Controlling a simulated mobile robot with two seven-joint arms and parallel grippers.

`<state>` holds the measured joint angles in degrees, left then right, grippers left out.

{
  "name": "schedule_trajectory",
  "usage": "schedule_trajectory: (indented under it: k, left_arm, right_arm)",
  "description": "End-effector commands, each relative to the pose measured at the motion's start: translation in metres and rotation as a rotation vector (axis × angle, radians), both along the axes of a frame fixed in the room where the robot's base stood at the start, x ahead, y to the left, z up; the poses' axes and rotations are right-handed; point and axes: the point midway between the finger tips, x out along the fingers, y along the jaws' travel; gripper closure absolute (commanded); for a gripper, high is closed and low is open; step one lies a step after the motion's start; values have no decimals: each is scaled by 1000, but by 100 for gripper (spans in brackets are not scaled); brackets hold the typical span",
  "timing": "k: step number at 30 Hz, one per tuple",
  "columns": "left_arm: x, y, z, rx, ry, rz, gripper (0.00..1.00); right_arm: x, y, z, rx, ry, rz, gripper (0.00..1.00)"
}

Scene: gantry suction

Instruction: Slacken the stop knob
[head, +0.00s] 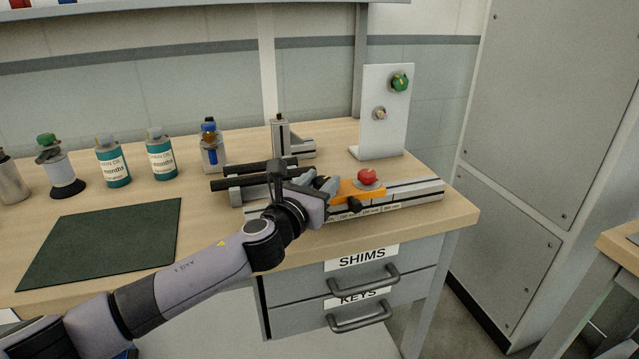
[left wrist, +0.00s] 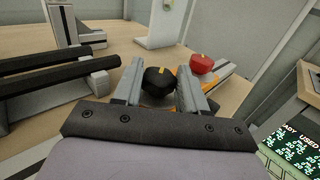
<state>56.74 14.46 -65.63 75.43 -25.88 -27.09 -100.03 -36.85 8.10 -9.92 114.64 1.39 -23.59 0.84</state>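A black knob with an orange mark (left wrist: 158,80) shows between the two grey fingers of my left gripper (left wrist: 160,84) in the left wrist view. The fingers stand apart, close along both sides of it. Whether they press on it I cannot tell. In the head view my left gripper (head: 322,188) is at the left end of an orange block (head: 355,190) on the rail and partly hides that knob. A red knob (head: 368,177) sits on top of the block, and also shows in the left wrist view (left wrist: 200,65). My right gripper is not in view.
Black bars (head: 240,183) lie left of my gripper. A white upright panel (head: 385,110) with a green knob stands behind. Bottles (head: 112,163) and a dark green mat (head: 105,240) are at the left. Drawers (head: 355,275) lie below the bench edge.

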Motion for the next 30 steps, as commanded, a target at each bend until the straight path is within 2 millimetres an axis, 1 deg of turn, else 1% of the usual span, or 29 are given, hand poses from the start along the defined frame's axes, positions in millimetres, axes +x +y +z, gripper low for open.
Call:
schedule_trajectory:
  k: [8, 14, 24, 30]
  left_arm:
    - [0, 0, 0, 0, 0, 10, 89]
    - [-1, -2, 1, 0, 1, 77, 89]
    - [-2, -7, 1, -1, 3, 324, 89]
    - [-3, -9, -1, -1, 3, 467, 89]
  right_arm:
    - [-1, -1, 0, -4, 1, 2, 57]
    - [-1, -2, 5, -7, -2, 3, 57]
    - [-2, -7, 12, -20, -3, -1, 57]
    - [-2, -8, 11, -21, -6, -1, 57]
